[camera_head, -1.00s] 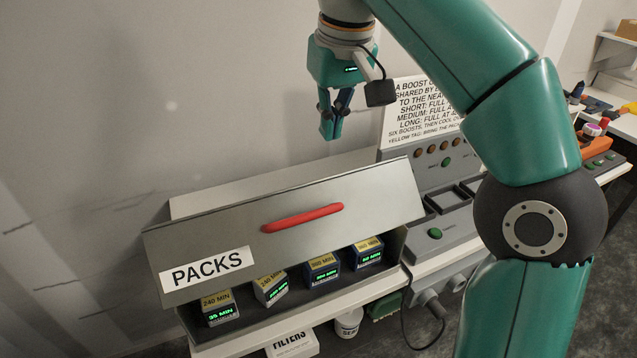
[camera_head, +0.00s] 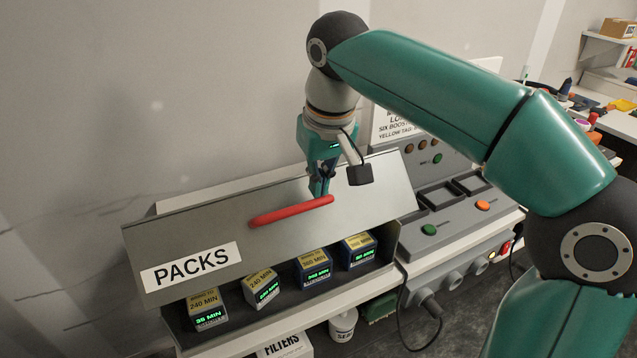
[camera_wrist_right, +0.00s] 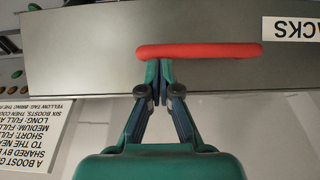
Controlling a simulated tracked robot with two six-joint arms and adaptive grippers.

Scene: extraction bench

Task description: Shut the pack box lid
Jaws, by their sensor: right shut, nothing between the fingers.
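The pack box lid (camera_head: 205,237) is a grey metal panel labelled PACKS, tilted open above the box. A red bar handle (camera_head: 290,212) runs along it. Several packs with green displays, such as the front left one (camera_head: 207,310), stand in the box under the raised lid. My right gripper (camera_head: 319,190) is shut and empty, with its tips at the right end of the handle. In the right wrist view the fingertips (camera_wrist_right: 160,66) are at or just behind the handle (camera_wrist_right: 200,51); I cannot tell whether they touch. My left gripper is not in view.
A grey charging console (camera_head: 450,205) with buttons and empty bays stands right of the box. A printed sign (camera_head: 395,122) stands behind it. A FILTERS box (camera_head: 285,345) and a white tub (camera_head: 343,325) sit below the shelf. My right arm crosses the right side.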

